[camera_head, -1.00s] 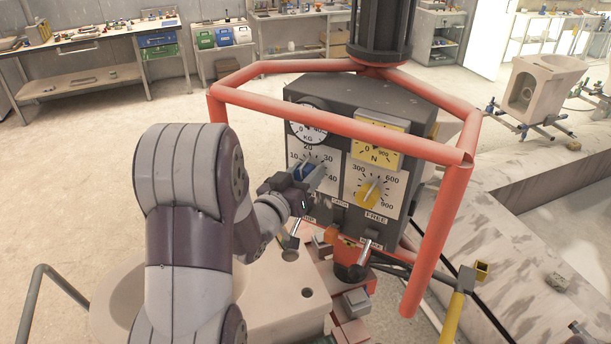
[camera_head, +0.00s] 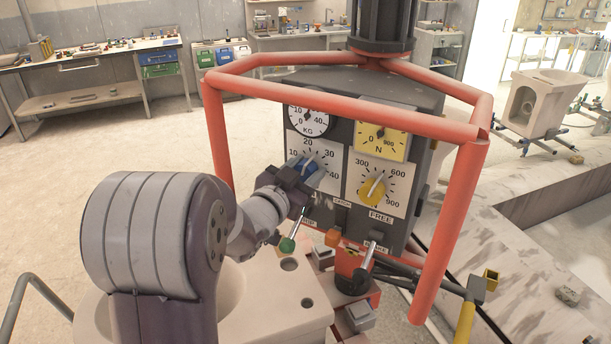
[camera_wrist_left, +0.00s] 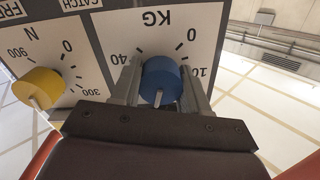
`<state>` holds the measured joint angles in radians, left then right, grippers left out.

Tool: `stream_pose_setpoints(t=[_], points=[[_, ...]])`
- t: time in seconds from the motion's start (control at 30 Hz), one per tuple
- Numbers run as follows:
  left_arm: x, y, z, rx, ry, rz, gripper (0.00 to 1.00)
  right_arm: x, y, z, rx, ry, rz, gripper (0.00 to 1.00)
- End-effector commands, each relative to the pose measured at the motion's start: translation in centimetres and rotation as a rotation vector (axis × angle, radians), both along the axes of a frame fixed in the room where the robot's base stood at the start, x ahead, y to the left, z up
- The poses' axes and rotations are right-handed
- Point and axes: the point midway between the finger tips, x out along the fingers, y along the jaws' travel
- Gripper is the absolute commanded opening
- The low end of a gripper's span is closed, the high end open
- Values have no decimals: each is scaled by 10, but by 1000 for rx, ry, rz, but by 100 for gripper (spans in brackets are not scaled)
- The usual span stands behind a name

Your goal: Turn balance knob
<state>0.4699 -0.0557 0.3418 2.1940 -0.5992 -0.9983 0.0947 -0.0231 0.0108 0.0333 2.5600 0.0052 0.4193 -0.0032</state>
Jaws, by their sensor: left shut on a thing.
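The blue knob (camera_head: 309,169) sits on the KG scale of the dark control box (camera_head: 425,112). My left gripper (camera_head: 300,172) reaches it from the left and is shut on it. In the left wrist view the two fingers stand on either side of the blue knob (camera_wrist_left: 161,78), and its pale pointer faces the camera. The fingers hide part of the scale's figures. A yellow knob (camera_head: 372,191) on the N scale is to the right, untouched. It also shows in the left wrist view (camera_wrist_left: 40,86). My right gripper is not in view.
A red tubular guard (camera_head: 340,119) runs around the box, close above the knobs. Below stand levers, one with a green knob (camera_head: 287,244), and a pale ceramic piece (camera_head: 270,318). Benches (camera_head: 90,60) line the far wall.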

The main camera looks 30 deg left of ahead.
Motion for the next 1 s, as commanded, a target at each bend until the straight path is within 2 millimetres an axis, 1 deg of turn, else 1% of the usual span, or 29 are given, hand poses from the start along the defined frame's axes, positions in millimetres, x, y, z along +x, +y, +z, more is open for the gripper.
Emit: stream_pose_setpoints(t=[0.33,0.37,0.4,0.43,0.77,0.87,0.97,1.0], points=[[0,0,3,5,-6,0,14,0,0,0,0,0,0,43],[0,0,3,5,-6,0,48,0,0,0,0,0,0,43],[0,0,3,5,-6,0,61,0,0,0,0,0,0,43],[0,0,3,5,-6,0,70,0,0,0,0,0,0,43],[-2,0,1,3,-3,1,70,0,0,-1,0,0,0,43],[-12,1,0,4,-5,2,70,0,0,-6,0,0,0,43],[-32,2,-1,6,-7,5,70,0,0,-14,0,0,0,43],[-44,3,-1,6,-7,5,70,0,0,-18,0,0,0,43]])
